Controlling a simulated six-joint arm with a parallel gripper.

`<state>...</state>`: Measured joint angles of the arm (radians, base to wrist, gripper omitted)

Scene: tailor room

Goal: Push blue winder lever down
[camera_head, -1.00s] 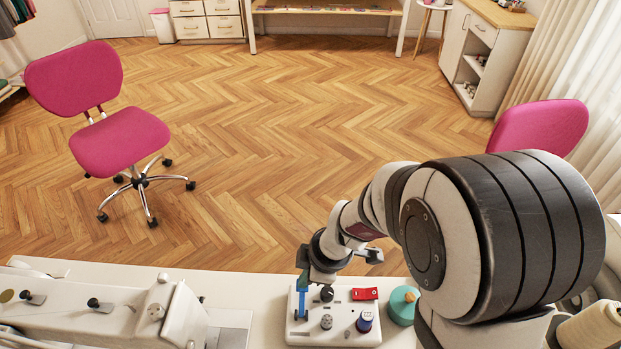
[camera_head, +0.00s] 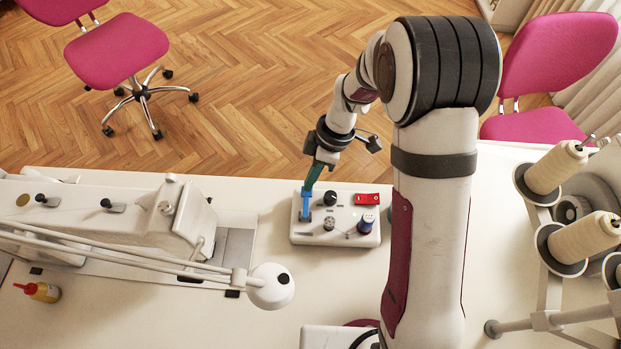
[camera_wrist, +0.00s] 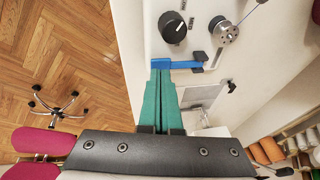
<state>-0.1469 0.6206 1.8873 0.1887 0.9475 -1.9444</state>
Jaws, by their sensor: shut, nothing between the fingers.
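The winder is a white box (camera_head: 343,237) on the table in the head view. Its blue lever (camera_head: 305,204) stands at the box's left side. It also shows in the wrist view as a blue bar (camera_wrist: 182,65) across the fingertips. My gripper (camera_head: 309,187) reaches down to the lever from above, its teal fingers closed together and empty. In the wrist view the fingertips (camera_wrist: 161,70) meet or overlap the bar; I cannot tell whether they touch it.
The box also carries a black knob (camera_head: 330,198), a red switch (camera_head: 367,199), a metal knob (camera_head: 329,223) and a dark blue spool (camera_head: 365,224). A sewing machine (camera_head: 120,220) stands left, with a lamp (camera_head: 270,286). Thread cones (camera_head: 583,243) stand right.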

